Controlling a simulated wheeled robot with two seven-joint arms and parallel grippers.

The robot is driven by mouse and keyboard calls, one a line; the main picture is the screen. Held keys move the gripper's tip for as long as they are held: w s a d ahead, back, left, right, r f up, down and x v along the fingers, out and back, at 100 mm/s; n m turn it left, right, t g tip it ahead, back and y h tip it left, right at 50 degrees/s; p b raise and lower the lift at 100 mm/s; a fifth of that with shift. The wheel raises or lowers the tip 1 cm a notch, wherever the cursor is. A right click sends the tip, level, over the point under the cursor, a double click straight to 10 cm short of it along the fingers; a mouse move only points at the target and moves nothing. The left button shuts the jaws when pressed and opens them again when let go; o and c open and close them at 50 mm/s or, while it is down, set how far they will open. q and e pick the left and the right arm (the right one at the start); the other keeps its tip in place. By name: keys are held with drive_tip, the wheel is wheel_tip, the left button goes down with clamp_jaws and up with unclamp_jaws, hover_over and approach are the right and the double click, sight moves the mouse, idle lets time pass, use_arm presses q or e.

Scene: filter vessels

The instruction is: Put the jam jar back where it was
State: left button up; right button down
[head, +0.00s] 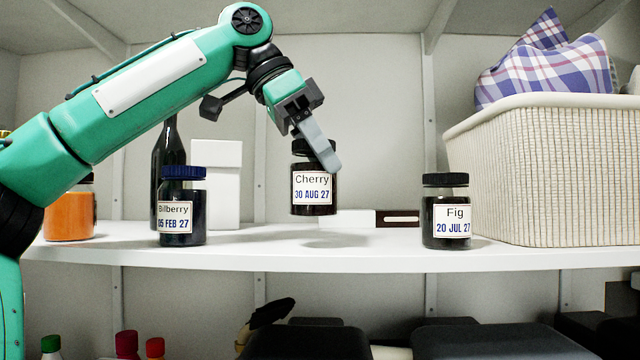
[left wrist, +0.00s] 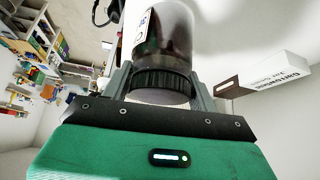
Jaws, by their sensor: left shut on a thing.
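The cherry jam jar (head: 314,190), labelled "Cherry 30 AUG 27", hangs upright in the air a little above the white shelf (head: 330,257). Its shadow lies on the shelf below it. My left gripper (head: 322,152) is shut on the jar at its dark lid, from above. In the left wrist view, the jar (left wrist: 163,40) sits between the two fingers of the left gripper (left wrist: 162,88). A bilberry jar (head: 182,208) stands on the shelf to the left, and a fig jar (head: 446,212) stands to the right. My right gripper is not in view.
A dark bottle (head: 168,165) and a white box (head: 217,180) stand behind the bilberry jar. An orange jar (head: 70,215) is at far left. A low white and brown box (head: 370,218) lies behind the held jar. A wicker basket (head: 545,175) fills the right.

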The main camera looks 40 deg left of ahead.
sight(321, 185)
use_arm(q)
drive_tip(key=f, duration=0.2)
drive_tip(key=shift+d+f, duration=0.2)
drive_tip(key=shift+f, duration=0.1)
drive_tip(key=shift+a+f, duration=0.2)
drive_tip(key=shift+f, duration=0.35)
drive_tip(key=shift+d, duration=0.1)
drive_tip(key=shift+f, duration=0.1)
drive_tip(key=o, duration=1.1)
drive_tip(key=shift+d, duration=0.1)
drive_tip(key=shift+o, duration=0.9)
